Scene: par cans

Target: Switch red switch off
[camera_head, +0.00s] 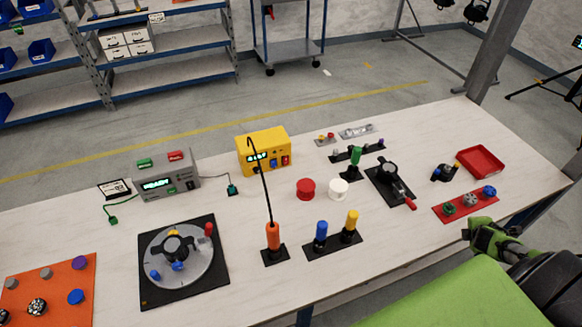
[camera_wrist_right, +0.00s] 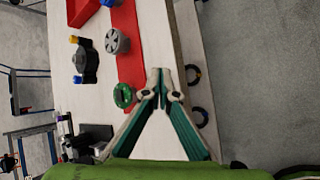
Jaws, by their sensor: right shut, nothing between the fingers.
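A yellow box (camera_head: 263,151) with a lit display stands at the back middle of the table in the head view. A small red switch (camera_head: 285,160) sits on its front at the right, beside a blue one (camera_head: 274,163). Which way the red switch is tipped is too small to tell. My right gripper (camera_head: 468,233) is at the table's right front edge, far from the yellow box. In the right wrist view its fingertips (camera_wrist_right: 160,76) meet with nothing between them, near the red strip. The yellow box is not in that view. My left gripper is not in view.
A red strip with knobs (camera_head: 451,214) and a red tray (camera_head: 480,161) lie near my right gripper.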

